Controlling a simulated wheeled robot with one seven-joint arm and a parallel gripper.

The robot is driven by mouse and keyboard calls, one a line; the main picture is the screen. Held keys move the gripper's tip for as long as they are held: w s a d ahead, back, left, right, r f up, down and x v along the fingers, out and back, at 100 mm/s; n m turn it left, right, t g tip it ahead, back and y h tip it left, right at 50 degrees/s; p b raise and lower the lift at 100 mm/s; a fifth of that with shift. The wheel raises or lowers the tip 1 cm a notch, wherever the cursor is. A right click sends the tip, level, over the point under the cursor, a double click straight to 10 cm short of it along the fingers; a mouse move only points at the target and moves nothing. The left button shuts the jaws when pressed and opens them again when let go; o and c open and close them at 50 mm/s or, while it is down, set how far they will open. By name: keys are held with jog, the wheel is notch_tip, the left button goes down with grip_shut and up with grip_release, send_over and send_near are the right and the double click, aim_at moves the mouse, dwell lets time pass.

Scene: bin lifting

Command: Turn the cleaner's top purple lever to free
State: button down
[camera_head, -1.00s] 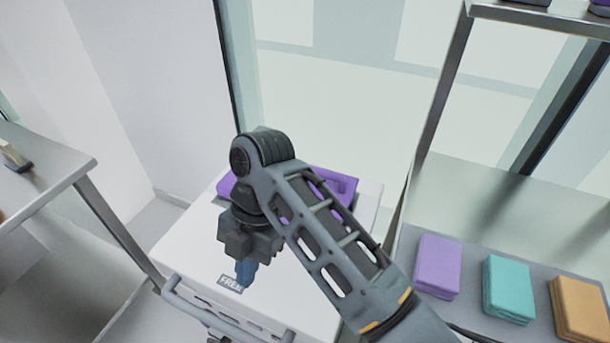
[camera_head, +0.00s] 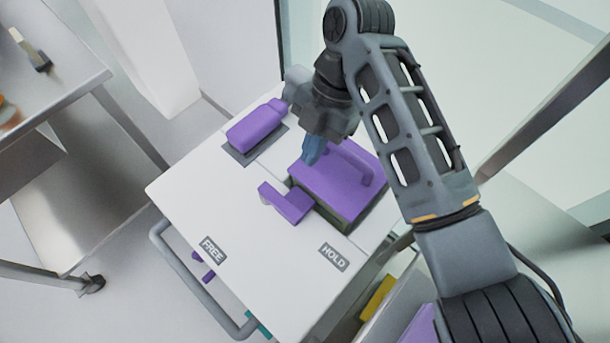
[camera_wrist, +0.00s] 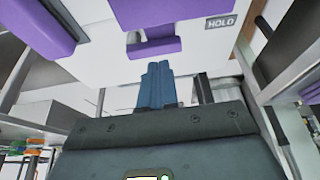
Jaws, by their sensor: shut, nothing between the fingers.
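The cleaner (camera_head: 235,205) has a white top with a FREE label (camera_head: 212,249) at front left and a HOLD label (camera_head: 333,257) at front right. The small purple lever (camera_head: 287,204) lies behind and between the labels, beside a purple block with a handle (camera_head: 350,182). My gripper (camera_head: 312,153) is shut and empty, its blue fingers pointing down by the block's back left part, behind the lever; contact cannot be told. In the wrist view the shut fingertips (camera_wrist: 157,72) show below a purple part (camera_wrist: 153,48), with the HOLD label (camera_wrist: 221,22) at upper right.
A purple bottle-shaped part (camera_head: 256,126) lies on the cleaner's top at back left. A grey push bar (camera_head: 195,285) runs along its front left. A metal table (camera_head: 60,100) stands at left. Glass panels and a frame stand behind and right.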

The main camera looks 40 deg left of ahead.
aim_at(280, 205)
jog(key=x, duration=1)
jog(key=shift+s+m, duration=0.1)
jog(key=shift+m, duration=0.2)
